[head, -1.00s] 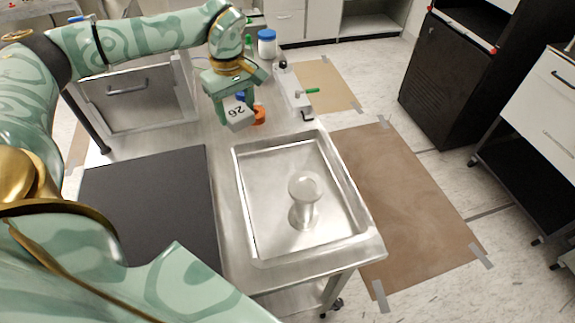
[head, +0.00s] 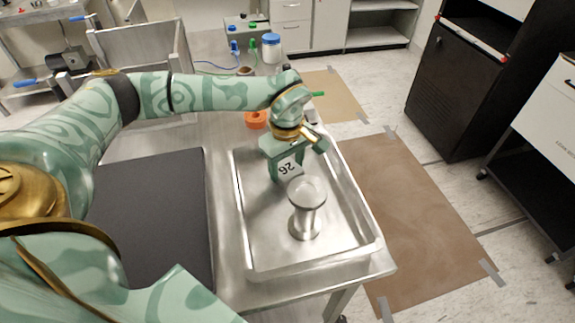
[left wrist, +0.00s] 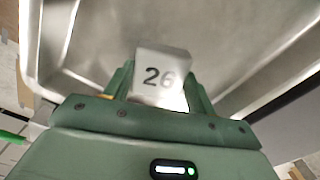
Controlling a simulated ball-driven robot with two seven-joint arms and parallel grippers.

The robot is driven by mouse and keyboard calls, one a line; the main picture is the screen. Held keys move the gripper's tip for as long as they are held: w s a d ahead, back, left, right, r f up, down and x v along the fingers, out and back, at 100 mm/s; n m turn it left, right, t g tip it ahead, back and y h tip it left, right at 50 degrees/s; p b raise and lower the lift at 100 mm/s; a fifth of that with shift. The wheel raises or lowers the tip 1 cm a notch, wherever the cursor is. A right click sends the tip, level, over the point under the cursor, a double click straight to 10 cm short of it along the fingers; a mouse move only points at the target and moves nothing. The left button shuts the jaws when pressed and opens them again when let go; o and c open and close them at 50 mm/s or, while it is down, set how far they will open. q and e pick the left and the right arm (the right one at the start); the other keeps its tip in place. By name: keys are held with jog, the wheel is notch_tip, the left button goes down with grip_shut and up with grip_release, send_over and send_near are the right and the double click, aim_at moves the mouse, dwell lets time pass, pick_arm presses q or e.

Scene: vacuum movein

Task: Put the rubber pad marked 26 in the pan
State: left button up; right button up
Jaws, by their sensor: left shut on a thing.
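The rubber pad marked 26 (head: 288,165) is a light grey block with dark digits. My left gripper (head: 284,172) is shut on it and holds it over the far part of the pan. In the left wrist view the pad (left wrist: 160,78) sits between the two green fingers (left wrist: 160,95), its 26 facing the camera. The pan (head: 253,228) is a shallow silver metal tray on the steel table. Whether the pad touches the pan floor cannot be told. My right gripper is not in view.
A metal pedestal with a round top (head: 307,200) stands in the pan, just nearer than the held pad. A dark mat (head: 150,215) lies left of the pan. An orange piece (head: 256,119) and a blue-lidded jar (head: 271,48) are behind.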

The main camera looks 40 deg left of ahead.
aim_at(287, 169)
pick_arm(q)
jog(key=o, duration=1)
jog(key=shift+r, duration=0.1)
notch_tip(287, 169, up, 12)
jog(key=p, duration=0.3)
